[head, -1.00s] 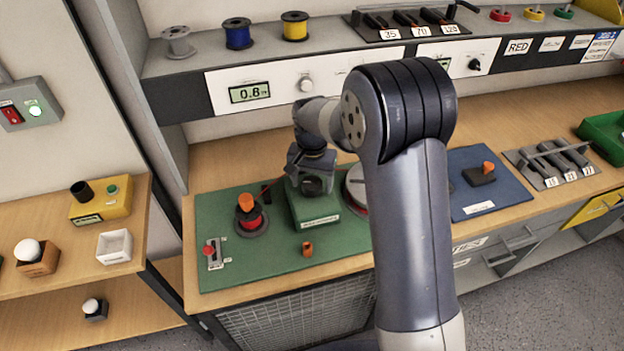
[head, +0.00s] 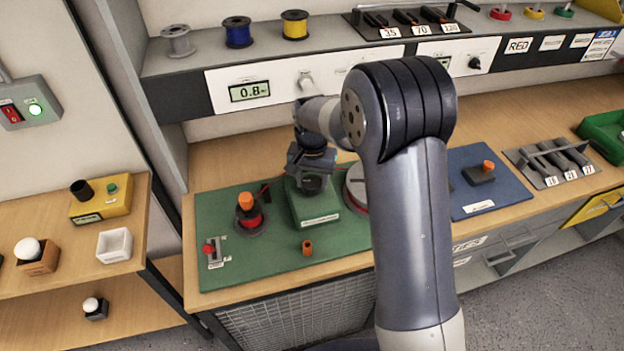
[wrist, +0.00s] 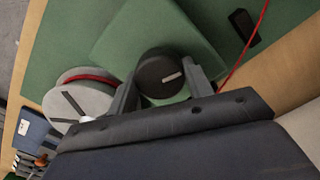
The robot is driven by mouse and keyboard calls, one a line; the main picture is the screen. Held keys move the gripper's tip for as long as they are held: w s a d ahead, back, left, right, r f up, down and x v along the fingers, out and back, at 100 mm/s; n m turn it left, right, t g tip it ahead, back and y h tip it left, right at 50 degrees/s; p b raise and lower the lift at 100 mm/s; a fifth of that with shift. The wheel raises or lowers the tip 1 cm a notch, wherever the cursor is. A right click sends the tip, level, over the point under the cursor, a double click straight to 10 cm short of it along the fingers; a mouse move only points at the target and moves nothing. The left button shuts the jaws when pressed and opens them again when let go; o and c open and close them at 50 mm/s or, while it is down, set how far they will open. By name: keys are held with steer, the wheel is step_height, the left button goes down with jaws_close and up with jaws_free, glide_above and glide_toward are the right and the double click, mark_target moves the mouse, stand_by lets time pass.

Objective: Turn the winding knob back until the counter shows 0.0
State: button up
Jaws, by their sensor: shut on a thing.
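The winding knob (wrist: 163,74) is a dark round cap with a pale mark line, on top of a green box (wrist: 118,45). In the wrist view the two fingers of my gripper (wrist: 163,84) stand on either side of it and are shut on it. In the head view my gripper (head: 311,172) points down over the same green box (head: 318,210), and the knob is mostly hidden. The counter (head: 249,91) on the white panel behind reads 0.8, with small unit letters beside it.
A spool with red wire (head: 250,220) stands left of the box on the green mat (head: 280,272). A grey disc reel with a red band (wrist: 88,97) sits close beside the box. An orange piece (head: 307,248) stands in front. A red wire (wrist: 245,45) runs near the box.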

steer(key=n+b, duration=0.1)
steer(key=n, duration=0.3)
steer(key=shift+n, duration=0.4)
steer(key=n, duration=0.4)
steer(key=shift+b, duration=0.4)
steer(key=n, duration=0.4)
steer(key=shift+n, duration=0.4)
steer(key=shift+n+b, duration=0.3)
steer(key=shift+n, duration=1.6)
steer(key=o, duration=1)
